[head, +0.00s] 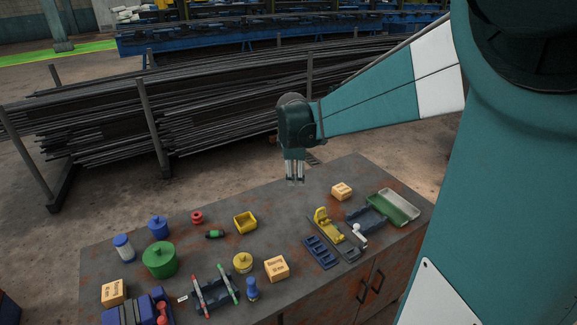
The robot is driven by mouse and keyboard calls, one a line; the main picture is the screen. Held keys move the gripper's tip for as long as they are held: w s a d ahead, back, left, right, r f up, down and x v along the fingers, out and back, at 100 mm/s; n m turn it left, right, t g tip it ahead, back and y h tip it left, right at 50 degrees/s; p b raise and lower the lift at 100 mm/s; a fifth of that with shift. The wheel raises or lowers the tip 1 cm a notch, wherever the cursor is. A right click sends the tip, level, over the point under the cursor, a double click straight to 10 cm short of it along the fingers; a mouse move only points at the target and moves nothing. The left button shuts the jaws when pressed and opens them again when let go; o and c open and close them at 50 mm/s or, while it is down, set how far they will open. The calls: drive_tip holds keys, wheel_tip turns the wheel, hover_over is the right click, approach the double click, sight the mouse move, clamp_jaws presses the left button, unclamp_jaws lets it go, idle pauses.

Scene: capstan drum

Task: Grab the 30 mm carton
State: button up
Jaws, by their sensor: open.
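Three small light-orange cartons with dark print stand on the grey table. One carton (341,191) is at the back right, one carton (276,268) is near the front middle, and one carton (114,293) is at the front left. The print is too small to read surely, so I cannot tell which is the 30 mm one. My gripper (294,180) points down over the back part of the table, left of the back-right carton and apart from it. It is open, with nothing seen between its fingers.
On the table (215,262) are a green lidded pot (160,261), blue pot (158,228), yellow bin (245,222), yellow pot (243,262), pens on a rack (216,291), a blue slotted tray (321,252), a yellow-and-grey fixture (331,228) and a green tray (394,208). The back middle is clear.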

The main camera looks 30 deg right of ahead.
drive_tip(key=w+d+f+n+g, duration=0.1)
drive_tip(key=w+d+f+n, duration=0.1)
drive_tip(key=w+d+f, duration=0.35)
drive_tip(key=w+d+f+n+g, duration=0.1)
drive_tip(key=w+d+f+n, duration=0.15)
drive_tip(key=d, duration=0.65)
drive_tip(key=n+g+h+p, duration=0.1)
drive_tip(key=n+p, duration=0.1)
drive_tip(key=n, duration=0.2)
approach(342, 188)
drive_tip(key=shift+w+d+f+m, duration=0.1)
drive_tip(key=shift+w+f+m, duration=0.05)
drive_tip(key=shift+f, duration=0.4)
drive_tip(key=shift+w+d+f+m, duration=0.1)
drive_tip(key=shift+w+d+f, duration=0.1)
drive_tip(key=shift+f, duration=0.3)
drive_tip(key=shift+d+f+g, duration=0.15)
drive_tip(key=shift+f+g, duration=0.1)
drive_tip(key=shift+g, duration=0.05)
drive_tip(key=shift+x, duration=1.3)
drive_tip(key=shift+f, duration=0.1)
drive_tip(key=shift+b+x, duration=0.3)
drive_tip(key=shift+x, duration=2.2)
drive_tip(key=shift+c, duration=0.5)
